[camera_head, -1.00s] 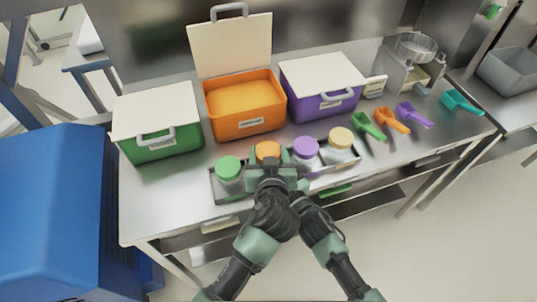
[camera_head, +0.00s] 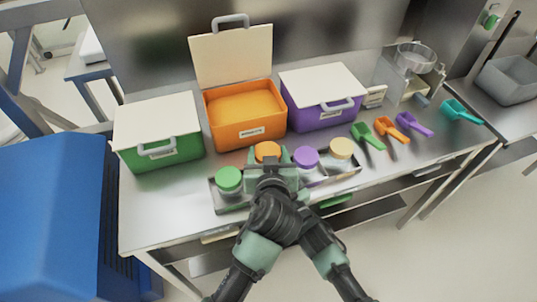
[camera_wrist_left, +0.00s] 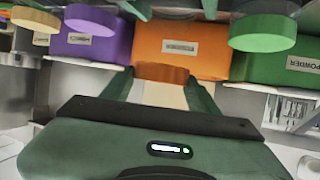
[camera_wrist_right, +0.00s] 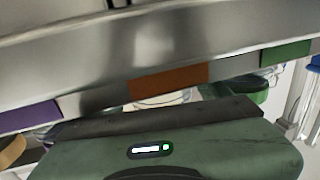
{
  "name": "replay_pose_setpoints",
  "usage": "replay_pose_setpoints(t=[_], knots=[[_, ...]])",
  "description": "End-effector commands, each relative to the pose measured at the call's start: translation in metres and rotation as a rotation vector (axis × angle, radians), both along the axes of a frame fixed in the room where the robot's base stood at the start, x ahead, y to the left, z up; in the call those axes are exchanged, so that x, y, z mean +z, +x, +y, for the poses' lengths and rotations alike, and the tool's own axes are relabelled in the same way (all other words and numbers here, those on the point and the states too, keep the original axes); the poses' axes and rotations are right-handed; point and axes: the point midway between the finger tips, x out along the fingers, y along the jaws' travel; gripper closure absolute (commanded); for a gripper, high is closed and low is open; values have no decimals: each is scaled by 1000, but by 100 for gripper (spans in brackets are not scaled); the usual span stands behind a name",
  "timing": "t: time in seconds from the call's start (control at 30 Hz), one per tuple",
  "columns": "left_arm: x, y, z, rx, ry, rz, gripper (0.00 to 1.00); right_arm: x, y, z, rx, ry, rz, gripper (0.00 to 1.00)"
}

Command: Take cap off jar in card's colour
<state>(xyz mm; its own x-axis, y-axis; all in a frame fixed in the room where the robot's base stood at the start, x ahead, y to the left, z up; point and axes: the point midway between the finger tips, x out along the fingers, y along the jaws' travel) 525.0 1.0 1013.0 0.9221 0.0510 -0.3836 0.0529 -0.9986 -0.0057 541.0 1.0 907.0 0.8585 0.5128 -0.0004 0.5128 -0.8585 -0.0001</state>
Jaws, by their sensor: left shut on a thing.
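The orange cap (camera_head: 267,150) is between the fingers of my left gripper (camera_head: 267,156), which is shut on it; the left wrist view shows the cap (camera_wrist_left: 162,72) gripped. The cap sits higher than its neighbours. The jar below it is hidden behind my gripper in the head view. Jars with a green cap (camera_head: 229,179), a purple cap (camera_head: 306,157) and a tan cap (camera_head: 342,148) stand in the metal tray (camera_head: 233,209). My right gripper is mostly hidden behind the left one in the head view; its wrist view shows its body but not its fingers. No card's colour can be made out clearly.
Behind the tray stand a closed green bin (camera_head: 160,157), an open orange bin (camera_head: 247,128) and a closed purple bin (camera_head: 318,116). Several coloured scoops, including a teal one (camera_head: 459,111), lie at the right. A blue cabinet (camera_head: 50,215) stands at the left.

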Motion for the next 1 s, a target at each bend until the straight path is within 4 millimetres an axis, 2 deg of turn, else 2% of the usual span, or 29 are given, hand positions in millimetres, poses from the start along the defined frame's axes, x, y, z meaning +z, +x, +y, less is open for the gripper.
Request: replay_pose_setpoints(t=[0.47, 1.0], knots=[[4, 1, -3, 1, -12, -3, 89, 0, -6, -4, 0, 0, 0, 11], [4, 1, -3, 1, -12, -4, 89, -1, -84, -50, 1, 0, 2, 11]])
